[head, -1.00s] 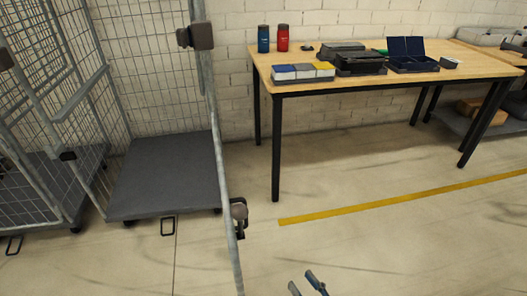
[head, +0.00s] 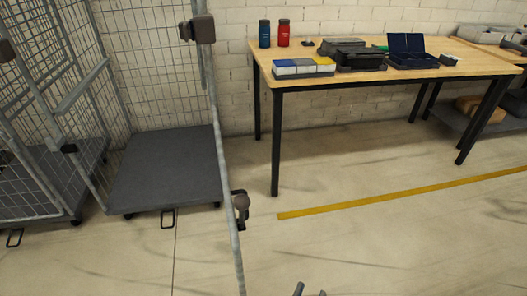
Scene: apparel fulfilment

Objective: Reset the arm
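My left gripper (head: 310,291) shows only as two dark fingertips at the bottom edge of the head view, right of centre. The tips stand apart with bare floor between them, and nothing shows in the gap. They are over the open floor, in front of the table and away from it. The rest of the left gripper and its arm are below the picture. My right gripper is not in view.
A wooden table (head: 410,72) holds a blue bottle (head: 264,33), a red bottle (head: 283,33), a small box tray (head: 303,68) and dark cases. A wire cage trolley (head: 168,165) stands at left. The floor by the yellow line (head: 400,195) is clear.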

